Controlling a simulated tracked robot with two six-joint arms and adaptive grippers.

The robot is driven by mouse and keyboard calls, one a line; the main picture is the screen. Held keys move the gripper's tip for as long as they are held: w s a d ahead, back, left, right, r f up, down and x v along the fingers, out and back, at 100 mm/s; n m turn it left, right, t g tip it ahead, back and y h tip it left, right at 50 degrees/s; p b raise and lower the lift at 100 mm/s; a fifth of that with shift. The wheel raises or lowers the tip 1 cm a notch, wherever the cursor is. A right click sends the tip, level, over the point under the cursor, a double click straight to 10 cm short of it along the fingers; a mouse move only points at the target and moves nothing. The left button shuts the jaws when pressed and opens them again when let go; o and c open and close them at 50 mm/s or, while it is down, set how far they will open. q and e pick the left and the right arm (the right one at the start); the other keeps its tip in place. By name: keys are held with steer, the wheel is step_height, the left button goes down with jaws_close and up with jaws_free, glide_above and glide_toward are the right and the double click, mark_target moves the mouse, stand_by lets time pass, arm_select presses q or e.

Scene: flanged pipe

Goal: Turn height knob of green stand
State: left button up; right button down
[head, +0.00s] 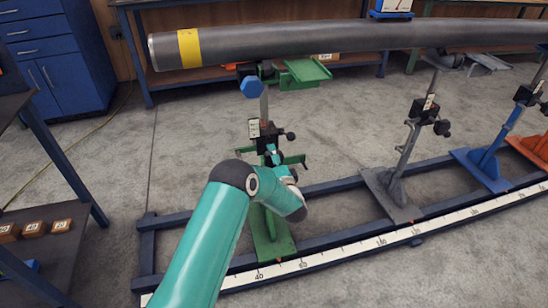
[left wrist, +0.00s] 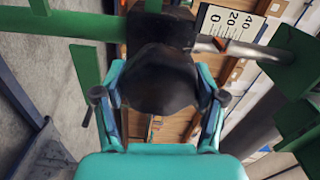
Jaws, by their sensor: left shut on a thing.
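The green stand (head: 270,235) stands on the blue floor rail, left of the other stands. It has a black clamp block on its post and a white height scale (head: 254,128), which reads 0, 20, 40 in the left wrist view (left wrist: 232,24). My left gripper (head: 272,155) reaches the stand at the height of the block. In the left wrist view its two fingers are on either side of the black height knob (left wrist: 160,82), shut on it. In the head view my own arm hides part of the stand's lower post. My right gripper is in neither view.
A long grey pipe (head: 330,38) with a yellow band runs across above the stands. Grey (head: 392,190), blue (head: 485,168) and orange (head: 533,148) stands are to the right. A ruler strip (head: 345,248) lies along the rail. A dark table (head: 40,245) is at left.

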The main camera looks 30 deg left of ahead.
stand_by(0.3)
arm_select(q)
steer(key=o, duration=1.1)
steer(key=shift+w+f, duration=0.1)
steer(key=shift+o, duration=0.2)
steer(key=v, duration=1.2)
